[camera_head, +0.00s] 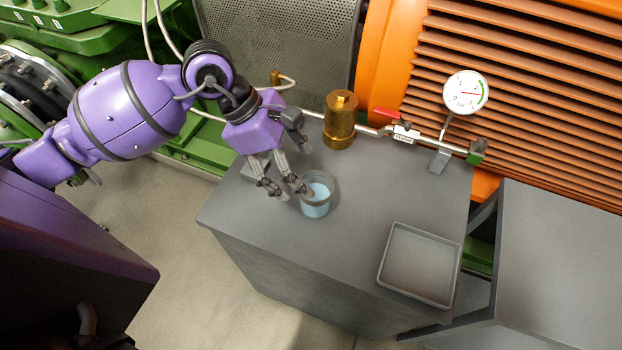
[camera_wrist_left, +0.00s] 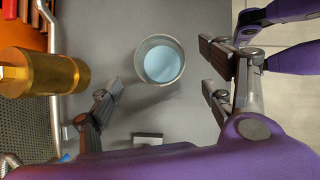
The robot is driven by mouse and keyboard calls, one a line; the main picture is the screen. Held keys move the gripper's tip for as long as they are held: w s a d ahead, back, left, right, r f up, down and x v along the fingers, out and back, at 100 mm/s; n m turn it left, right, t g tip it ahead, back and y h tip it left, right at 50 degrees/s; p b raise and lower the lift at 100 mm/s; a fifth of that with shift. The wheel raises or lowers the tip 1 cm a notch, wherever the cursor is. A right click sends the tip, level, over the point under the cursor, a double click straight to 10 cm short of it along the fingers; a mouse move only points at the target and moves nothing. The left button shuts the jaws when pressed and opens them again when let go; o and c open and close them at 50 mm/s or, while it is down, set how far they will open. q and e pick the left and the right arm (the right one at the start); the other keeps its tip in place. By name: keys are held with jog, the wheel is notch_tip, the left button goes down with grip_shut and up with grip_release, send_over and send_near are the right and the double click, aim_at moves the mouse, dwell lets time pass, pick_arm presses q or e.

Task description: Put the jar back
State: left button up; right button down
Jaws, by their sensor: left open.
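The jar (camera_head: 316,207) is a small clear cup-like vessel with pale blue contents. It stands upright on the grey bench top (camera_head: 370,205), near its left part. In the left wrist view the jar (camera_wrist_left: 160,61) is seen from above, ahead of the fingers. My left gripper (camera_head: 290,176) is open, its fingers spread beside and above the jar at its left side. In the left wrist view the gripper (camera_wrist_left: 163,93) has nothing between its fingertips. One finger overlaps the jar's rim in the head view; I cannot tell whether they touch. My right gripper is not in view.
A shallow grey tray (camera_head: 381,268) lies at the bench's front right. A brass cylinder (camera_head: 341,122) and a pipe with a red-handled valve (camera_head: 389,114) and pressure gauge (camera_head: 466,92) line the back. A small block (camera_wrist_left: 147,138) lies near the gripper. The bench middle is clear.

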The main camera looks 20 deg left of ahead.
pick_arm(q)
jog(key=v, duration=0.4)
jog(key=shift+a+r, duration=0.2)
jog(key=shift+r, duration=0.15)
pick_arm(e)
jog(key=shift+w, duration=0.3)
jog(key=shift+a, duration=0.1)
